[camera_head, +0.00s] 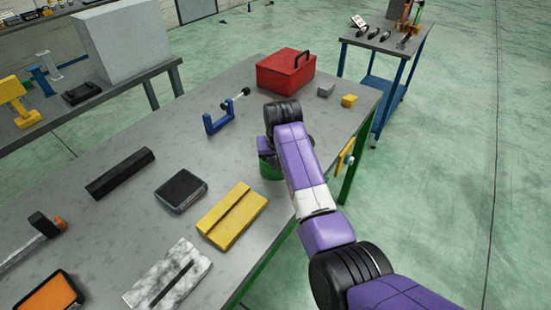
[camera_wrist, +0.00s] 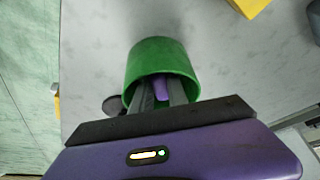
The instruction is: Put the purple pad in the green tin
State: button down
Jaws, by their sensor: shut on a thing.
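The green tin (camera_head: 269,171) stands on the grey workbench near its right edge, partly hidden behind my purple arm. In the wrist view the tin (camera_wrist: 160,55) opens towards my gripper (camera_wrist: 158,94). The gripper fingers reach into the mouth of the tin. They are shut on the purple pad (camera_wrist: 161,88), a small purple piece that shows between them at the tin's mouth. The pad's lower part and the tin's bottom are hidden. In the head view my arm hides the fingers and the pad.
A red toolbox (camera_head: 286,72) and a yellow block (camera_head: 349,100) lie beyond the tin. A blue clamp (camera_head: 217,123), a black-topped box (camera_head: 181,190) and a yellow case (camera_head: 232,216) are to its left. Clear benchtop lies between the clamp and the tin.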

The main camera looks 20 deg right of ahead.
jog(key=c, duration=1.6)
grip_release()
jog(key=shift+f, duration=0.1)
jog(key=shift+s+r, duration=0.15)
jog(key=shift+r, duration=0.5)
jog(key=v, duration=1.1)
jog(key=shift+b, duration=0.3)
